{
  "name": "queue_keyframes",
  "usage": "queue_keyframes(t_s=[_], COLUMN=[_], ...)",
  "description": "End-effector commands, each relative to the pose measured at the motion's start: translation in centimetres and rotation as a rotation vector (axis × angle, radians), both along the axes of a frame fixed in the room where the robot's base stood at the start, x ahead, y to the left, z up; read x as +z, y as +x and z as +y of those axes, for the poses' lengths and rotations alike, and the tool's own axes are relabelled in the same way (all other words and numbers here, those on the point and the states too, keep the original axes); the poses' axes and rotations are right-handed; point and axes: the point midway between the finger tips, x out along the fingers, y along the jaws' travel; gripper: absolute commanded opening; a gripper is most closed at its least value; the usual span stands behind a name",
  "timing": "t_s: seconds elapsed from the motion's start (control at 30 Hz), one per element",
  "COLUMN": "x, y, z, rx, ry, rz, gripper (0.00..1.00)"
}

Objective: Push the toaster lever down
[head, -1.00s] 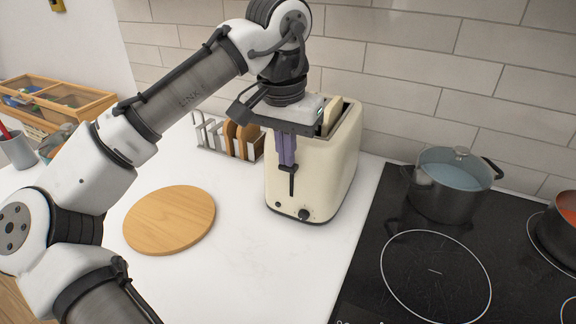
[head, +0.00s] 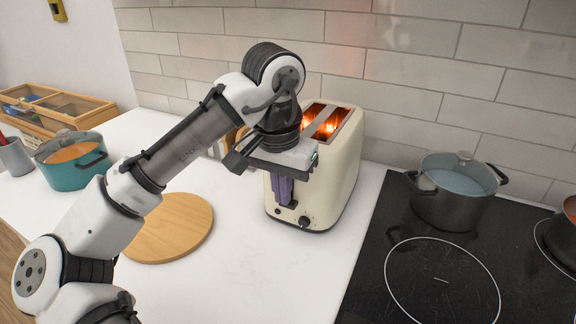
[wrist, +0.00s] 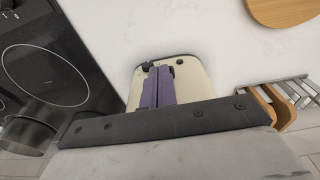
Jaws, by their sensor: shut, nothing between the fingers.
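The cream toaster (head: 345,165) stands upright on the white counter against the tiled wall, and its top slots glow orange. It also shows in the wrist view (wrist: 190,83). My gripper (head: 286,203) is shut and empty, with its purple fingers pointing down along the toaster's front face, low near the bottom of the lever slot. In the wrist view the fingers (wrist: 158,70) lie side by side over the toaster's front. The lever is mostly hidden by the fingers, and I cannot tell for sure whether they touch it. A dark dial (head: 305,221) sits at the lower front.
A round wooden board (head: 180,228) lies left of the toaster. A rack (wrist: 300,92) stands beside it, partly behind my arm in the head view. A dark pot (head: 450,190) stands on the black cooktop at right. A teal pot (head: 72,165) stands at far left.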

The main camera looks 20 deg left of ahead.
Motion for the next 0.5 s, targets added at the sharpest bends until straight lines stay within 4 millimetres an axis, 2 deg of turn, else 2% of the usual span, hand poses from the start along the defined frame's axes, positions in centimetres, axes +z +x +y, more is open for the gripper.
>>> queue_keyframes(t_s=[0.03, 0.1, 0.37, 0.5], x=[0.81, 0.78, 0.51, 1.29], y=[-0.74, -1.26, -1.27, -1.30], z=[0.24, 0.31, 0.28, 0.36], rx=[0.002, 0.001, 0.000, 0.002], ry=[0.000, 0.000, 0.000, 0.002], rz=[0.000, 0.000, 0.000, -0.001], gripper=[0.00, 0.00, 0.00, 0.00])
